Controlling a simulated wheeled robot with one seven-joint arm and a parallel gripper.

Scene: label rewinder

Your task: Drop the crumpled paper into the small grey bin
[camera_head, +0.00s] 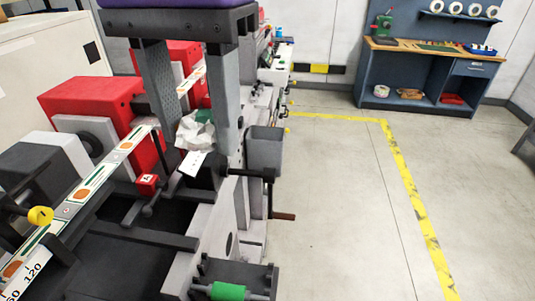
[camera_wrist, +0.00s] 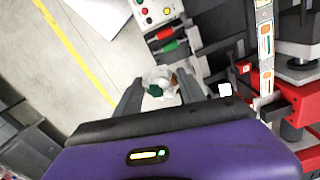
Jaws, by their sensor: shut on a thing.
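The crumpled paper (camera_head: 193,133) is white with a green patch. It sits between the fingertips of my gripper (camera_head: 195,125), which is shut on it and points down over the machine. The wrist view also shows the paper (camera_wrist: 158,82) between the two grey fingers of my gripper (camera_wrist: 160,88). The small grey bin (camera_head: 265,150) hangs on the aisle side of the machine, just right of my gripper in the head view. The paper is to the left of the bin and apart from it. I cannot make out the bin surely in the wrist view.
The label rewinder has red blocks (camera_head: 92,104), a printed label strip (camera_head: 97,178) and a black crank (camera_head: 268,205) below the bin. A white tag (camera_head: 194,163) shows just below the paper. The floor (camera_head: 340,200) to the right is clear up to the workbench (camera_head: 420,80).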

